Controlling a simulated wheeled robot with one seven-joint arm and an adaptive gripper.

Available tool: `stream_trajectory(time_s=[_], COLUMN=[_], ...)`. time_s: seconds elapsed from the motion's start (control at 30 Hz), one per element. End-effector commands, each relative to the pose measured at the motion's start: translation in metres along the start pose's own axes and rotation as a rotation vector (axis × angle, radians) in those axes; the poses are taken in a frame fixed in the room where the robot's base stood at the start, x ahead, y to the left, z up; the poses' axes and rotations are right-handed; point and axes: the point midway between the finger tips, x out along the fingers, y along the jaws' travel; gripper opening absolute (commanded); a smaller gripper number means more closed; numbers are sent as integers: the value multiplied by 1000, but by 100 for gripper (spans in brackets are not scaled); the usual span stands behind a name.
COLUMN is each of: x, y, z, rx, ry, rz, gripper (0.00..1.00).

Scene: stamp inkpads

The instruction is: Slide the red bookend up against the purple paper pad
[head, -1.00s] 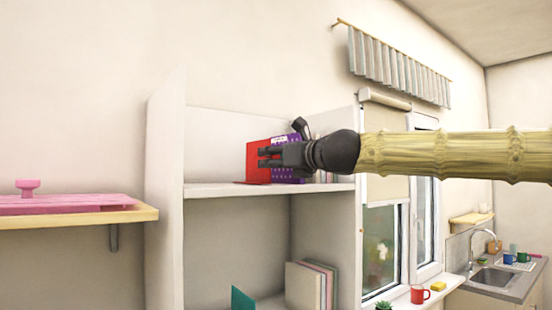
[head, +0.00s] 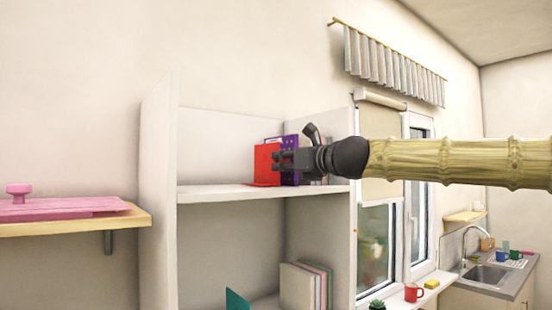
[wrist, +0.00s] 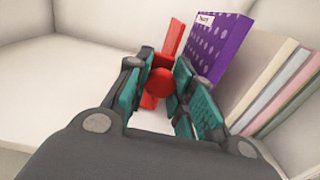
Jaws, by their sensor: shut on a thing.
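The red bookend (head: 265,165) stands upright on the upper shelf, left of the purple paper pad (head: 290,146). In the wrist view, its upright red plate (wrist: 173,38) is just left of the dotted purple pad (wrist: 222,45). They are very close; I cannot tell whether they touch. My gripper (head: 281,160) reaches in from the right, in front of both. In the wrist view, its teal-padded fingers (wrist: 160,95) are shut on the bookend's round red knob (wrist: 160,80). The fingers hide part of the bookend and pad.
Pale books (wrist: 270,85) stand right of the pad. The upper shelf (head: 215,193) is bare to the left, up to the side wall (head: 158,180). A lower shelf holds more books (head: 300,287) and a teal bookend (head: 236,299). A pink item (head: 60,207) lies on a separate wooden shelf.

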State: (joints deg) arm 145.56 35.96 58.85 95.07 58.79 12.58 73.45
Motion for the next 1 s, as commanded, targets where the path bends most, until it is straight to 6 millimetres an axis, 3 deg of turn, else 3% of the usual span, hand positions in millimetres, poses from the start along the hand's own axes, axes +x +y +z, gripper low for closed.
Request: stream_trajectory(time_s=[0.2,0.23,0.33,0.73,1.0], x=[0,0,0,-3,-38], y=[1,1,1,1,0], z=[-1,-1,-1,0,0], rx=[0,0,0,0,0], ry=[0,0,0,0,-2], rz=[1,1,1,1,0], gripper=[0,29,47,47,47])
